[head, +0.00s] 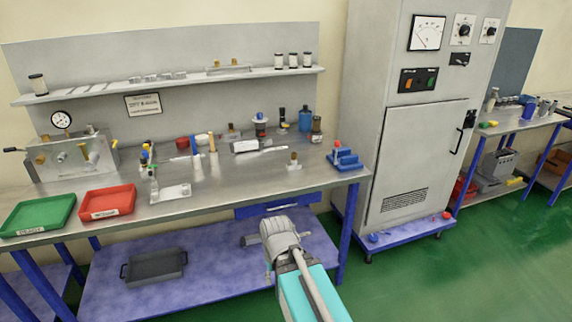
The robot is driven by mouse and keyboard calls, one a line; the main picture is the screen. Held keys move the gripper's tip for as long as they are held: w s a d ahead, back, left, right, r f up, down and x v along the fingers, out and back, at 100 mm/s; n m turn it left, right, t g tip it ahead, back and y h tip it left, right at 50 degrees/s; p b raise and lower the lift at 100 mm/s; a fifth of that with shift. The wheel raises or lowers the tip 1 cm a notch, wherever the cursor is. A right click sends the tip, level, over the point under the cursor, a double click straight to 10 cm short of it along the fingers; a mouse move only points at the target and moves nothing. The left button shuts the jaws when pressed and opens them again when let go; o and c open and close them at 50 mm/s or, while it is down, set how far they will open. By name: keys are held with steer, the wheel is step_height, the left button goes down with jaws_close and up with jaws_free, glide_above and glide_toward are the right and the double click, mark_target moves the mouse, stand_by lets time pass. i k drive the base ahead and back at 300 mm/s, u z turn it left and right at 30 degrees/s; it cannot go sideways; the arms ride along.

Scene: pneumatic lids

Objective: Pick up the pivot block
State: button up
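I cannot tell for certain which part is the pivot block. One candidate is a small pale block with a brass-coloured top (294,161), standing upright on the right half of the steel workbench (240,184). Another is a blue block with a red-topped pin (345,160) near the bench's right end. My arm (280,235) rises from the bottom of the head view, in front of the bench and apart from both candidates. No gripper fingers show.
A green tray (38,228) and a red tray (107,215) sit at the bench's left front. Bottles and small tools crowd the back. A grey cabinet (412,150) stands to the right. The bench front around the brass-topped block is clear. Green floor is open at right.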

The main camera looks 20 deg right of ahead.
mark_target(295, 164)
steer(key=i, duration=1.1)
steer(key=z, duration=0.05)
